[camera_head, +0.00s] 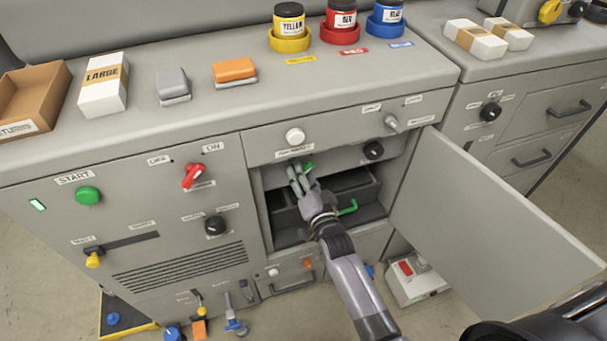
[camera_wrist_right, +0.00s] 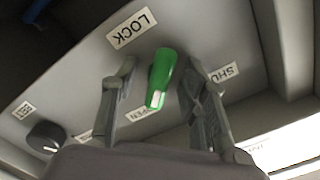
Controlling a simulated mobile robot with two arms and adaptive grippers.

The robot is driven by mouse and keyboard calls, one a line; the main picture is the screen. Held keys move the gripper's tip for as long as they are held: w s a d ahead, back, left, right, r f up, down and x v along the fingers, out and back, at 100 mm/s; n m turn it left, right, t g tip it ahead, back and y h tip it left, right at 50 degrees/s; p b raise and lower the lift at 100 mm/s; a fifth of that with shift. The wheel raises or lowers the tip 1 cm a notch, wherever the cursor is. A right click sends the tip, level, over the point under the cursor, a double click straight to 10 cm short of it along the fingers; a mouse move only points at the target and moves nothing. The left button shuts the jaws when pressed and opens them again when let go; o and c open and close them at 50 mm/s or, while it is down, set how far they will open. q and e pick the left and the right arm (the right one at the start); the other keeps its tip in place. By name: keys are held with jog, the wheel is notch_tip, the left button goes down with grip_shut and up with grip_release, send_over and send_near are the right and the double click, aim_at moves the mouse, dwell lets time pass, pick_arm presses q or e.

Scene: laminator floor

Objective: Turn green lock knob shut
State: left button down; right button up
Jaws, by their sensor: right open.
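The green lock knob (camera_wrist_right: 161,78) shows in the right wrist view on a grey panel, below a LOCK label (camera_wrist_right: 131,29). An OPEN label, partly covered, sits near its white-marked end, and a partly covered SHUT label (camera_wrist_right: 225,72) is to its right. My right gripper (camera_wrist_right: 158,88) is open, with one finger on each side of the knob; I cannot tell whether they touch it. In the head view my right gripper (camera_head: 299,180) reaches into the open cabinet compartment, and a bit of the green knob (camera_head: 308,167) shows beside its fingertips. My left gripper is not in view.
The open cabinet door (camera_head: 490,220) stands out to the right of my right arm. A green handle (camera_head: 348,207) is inside the compartment below the gripper.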

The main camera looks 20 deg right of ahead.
jog(key=shift+c, duration=0.2)
jog(key=shift+c, duration=0.6)
grip_shut()
jog(key=n, duration=0.6)
jog(key=n+p, duration=0.1)
jog(key=n, duration=1)
jog(key=shift+d+n+p, duration=0.25)
jog(key=shift+n+p, duration=0.1)
jog(key=shift+n, duration=0.05)
